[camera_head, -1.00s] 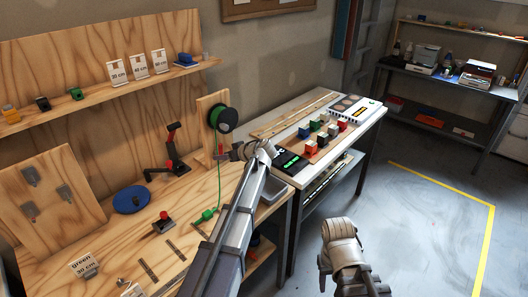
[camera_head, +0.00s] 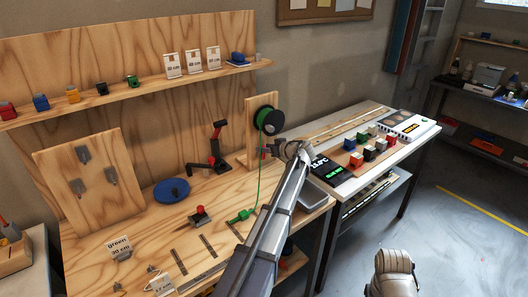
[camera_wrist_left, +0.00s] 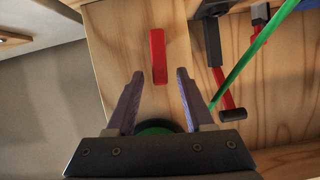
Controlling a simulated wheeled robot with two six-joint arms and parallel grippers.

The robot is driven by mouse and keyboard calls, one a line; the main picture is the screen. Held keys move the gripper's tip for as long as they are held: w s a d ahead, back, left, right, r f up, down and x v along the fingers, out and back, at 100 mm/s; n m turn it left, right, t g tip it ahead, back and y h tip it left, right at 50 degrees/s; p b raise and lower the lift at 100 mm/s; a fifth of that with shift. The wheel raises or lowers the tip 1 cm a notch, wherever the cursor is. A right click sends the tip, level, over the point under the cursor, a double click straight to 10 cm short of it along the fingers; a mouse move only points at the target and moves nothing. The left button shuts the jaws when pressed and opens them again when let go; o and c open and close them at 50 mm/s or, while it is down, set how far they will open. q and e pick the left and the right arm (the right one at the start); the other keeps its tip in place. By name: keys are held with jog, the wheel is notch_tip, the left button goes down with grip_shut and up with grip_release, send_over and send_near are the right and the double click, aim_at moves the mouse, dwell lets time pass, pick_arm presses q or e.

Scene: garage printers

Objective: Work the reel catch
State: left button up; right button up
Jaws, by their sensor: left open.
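The reel (camera_head: 269,121), black with green filament, hangs on an upright wooden board (camera_head: 257,104) on the bench. A green strand (camera_head: 258,190) runs down from it to a green piece (camera_head: 240,216) on the bench top. The red catch (camera_wrist_left: 158,56) is a short upright bar on the board in the left wrist view. My left gripper (camera_head: 268,150) is just below the reel. It is open and empty; in the wrist view its fingertips (camera_wrist_left: 159,76) are on either side of the catch's lower end, apart from it. Only part of my right arm shows at the bottom.
A black and red clamp-like stand (camera_head: 216,150) and a blue disc (camera_head: 173,190) are left of the board. A red-knobbed part (camera_head: 200,215) lies in front. A white table (camera_head: 340,180) with coloured blocks (camera_head: 370,146) stands to the right.

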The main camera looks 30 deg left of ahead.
pick_arm(q)
jog(key=shift+x, duration=0.8)
jog(key=shift+c, duration=0.3)
grip_shut()
